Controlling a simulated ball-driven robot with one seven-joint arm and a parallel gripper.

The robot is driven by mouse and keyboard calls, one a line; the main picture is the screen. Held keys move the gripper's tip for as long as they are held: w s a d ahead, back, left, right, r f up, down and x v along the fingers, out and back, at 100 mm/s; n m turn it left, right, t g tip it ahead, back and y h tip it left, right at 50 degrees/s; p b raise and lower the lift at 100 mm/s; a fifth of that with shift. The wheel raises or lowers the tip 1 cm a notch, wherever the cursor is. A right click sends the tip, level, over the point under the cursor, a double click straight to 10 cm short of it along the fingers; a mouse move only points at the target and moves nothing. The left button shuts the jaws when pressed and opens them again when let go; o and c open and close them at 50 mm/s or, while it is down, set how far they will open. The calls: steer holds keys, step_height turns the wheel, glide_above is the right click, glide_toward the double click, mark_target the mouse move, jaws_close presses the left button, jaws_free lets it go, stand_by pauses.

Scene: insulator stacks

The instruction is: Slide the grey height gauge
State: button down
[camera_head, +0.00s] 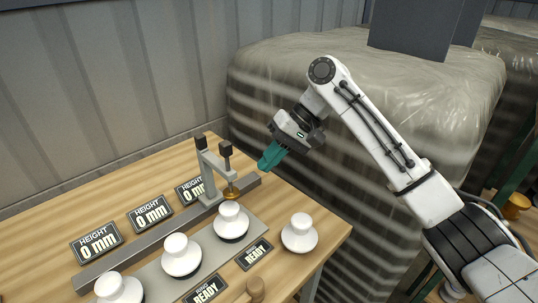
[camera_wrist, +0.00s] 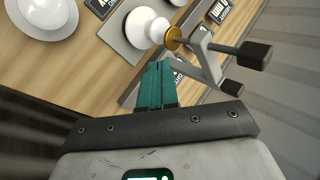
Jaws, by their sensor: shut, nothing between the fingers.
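The grey height gauge (camera_head: 208,176) stands on a long grey rail (camera_head: 160,238) on the wooden table. It has two black knobs on top and a brass foot (camera_head: 232,193) hanging from its arm above a white insulator (camera_head: 231,220). My gripper (camera_head: 264,165), with teal fingers, is shut and empty, a little right of the gauge near the rail's right end; a gap shows between them. In the wrist view the teal fingers (camera_wrist: 155,70) point towards the table, and the gauge (camera_wrist: 207,62) with its brass foot (camera_wrist: 173,38) lies just beyond and right of them.
More white insulators (camera_head: 181,255) stand along a grey plate, and one (camera_head: 299,234) stands apart near the table's right edge. Three "0 mm" displays (camera_head: 97,242) line the rail's back side, and "READY" signs (camera_head: 254,254) lie in front. A wooden knob (camera_head: 256,289) is at the front.

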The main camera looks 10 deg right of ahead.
steer(key=x, duration=0.7)
steer(key=shift+p, duration=0.45)
